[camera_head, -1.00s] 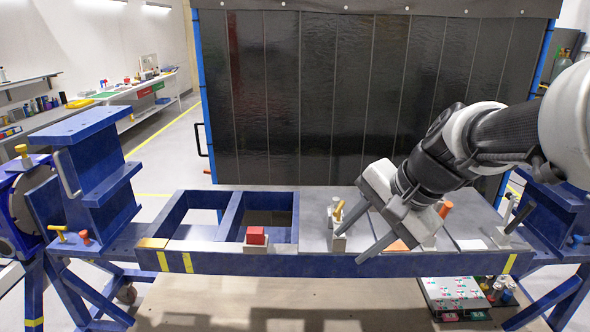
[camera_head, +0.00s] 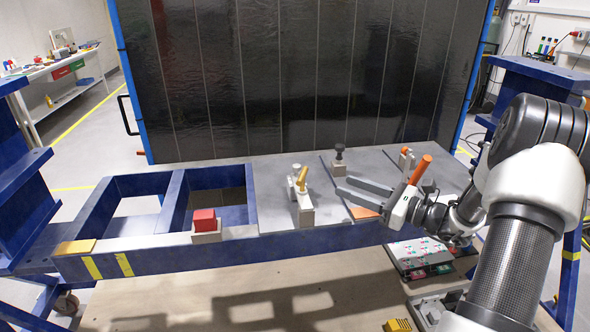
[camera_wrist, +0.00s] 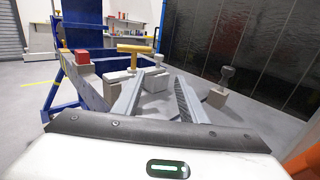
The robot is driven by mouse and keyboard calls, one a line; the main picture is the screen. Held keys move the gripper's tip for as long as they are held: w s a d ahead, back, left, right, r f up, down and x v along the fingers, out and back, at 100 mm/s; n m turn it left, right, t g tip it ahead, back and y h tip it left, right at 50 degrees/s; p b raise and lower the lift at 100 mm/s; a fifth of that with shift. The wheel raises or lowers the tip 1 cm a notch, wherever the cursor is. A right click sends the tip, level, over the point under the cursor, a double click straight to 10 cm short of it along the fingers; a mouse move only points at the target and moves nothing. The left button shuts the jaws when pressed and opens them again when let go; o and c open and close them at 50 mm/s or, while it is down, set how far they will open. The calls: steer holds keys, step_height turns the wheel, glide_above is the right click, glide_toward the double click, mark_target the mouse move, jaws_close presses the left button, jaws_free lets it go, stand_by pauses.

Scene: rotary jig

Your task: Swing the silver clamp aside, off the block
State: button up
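A small silver-grey clamp fixture (camera_head: 296,184) with a yellow handle (camera_head: 302,179) stands on the bench plate. It sits at the back of a grey block (camera_head: 305,214); whether the clamp's arm bears on the block is too small to tell. In the wrist view the yellow T-shaped handle (camera_wrist: 137,48) lies above the grey block (camera_wrist: 122,78), ahead of my fingers and to the left. My gripper (camera_head: 343,186) is open and empty. It points left, to the right of the fixture and apart from it. Its two fingers (camera_wrist: 161,82) also show in the wrist view.
A red block (camera_head: 204,218) on a grey base is at the bench's left front edge, beside open frame bays. A black knob (camera_head: 339,153) on a grey base stands behind my fingers. An orange handle (camera_head: 421,169) is near my gripper. Bare plate lies between the fixture and my fingers.

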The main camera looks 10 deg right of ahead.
mark_target(297, 168)
steer(key=x, duration=1.7)
steer(key=shift+a+p, duration=0.15)
steer(key=shift+p, duration=0.2)
steer(key=shift+c, duration=0.4)
jaws_close()
